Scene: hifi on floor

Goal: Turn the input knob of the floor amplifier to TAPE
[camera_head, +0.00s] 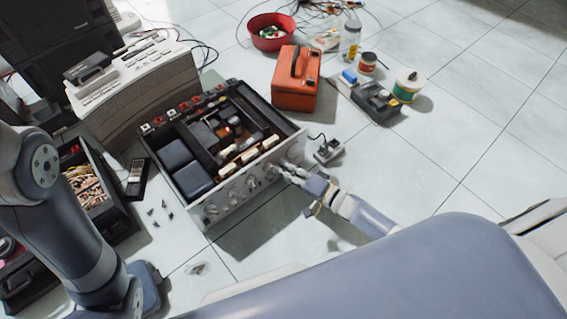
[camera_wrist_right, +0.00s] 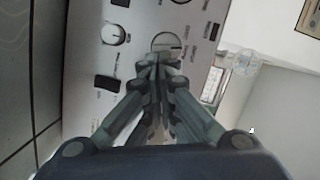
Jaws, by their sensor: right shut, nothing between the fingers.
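The floor amplifier (camera_head: 226,203) sits with its top open and its silver front panel facing my right arm. Several round knobs run along that panel. My right gripper (camera_head: 280,168) is at the right part of the panel, fingers pointing at it. In the right wrist view the gripper (camera_wrist_right: 157,62) is shut with nothing between its fingers. Its tips are just below a silver knob (camera_wrist_right: 167,41) and overlap its lower edge; I cannot tell whether they touch. Another knob (camera_wrist_right: 114,34) is to the left. The panel lettering is too blurred to read. My left gripper is not in view.
A black remote (camera_head: 137,179) and small dark pieces lie left of the amplifier. A grey vented unit (camera_head: 150,95) stands behind it. An orange box (camera_head: 297,85), red bowl (camera_head: 270,40) and jars are farther back. A small plug-like device (camera_head: 329,151) is close right. Floor at right is clear.

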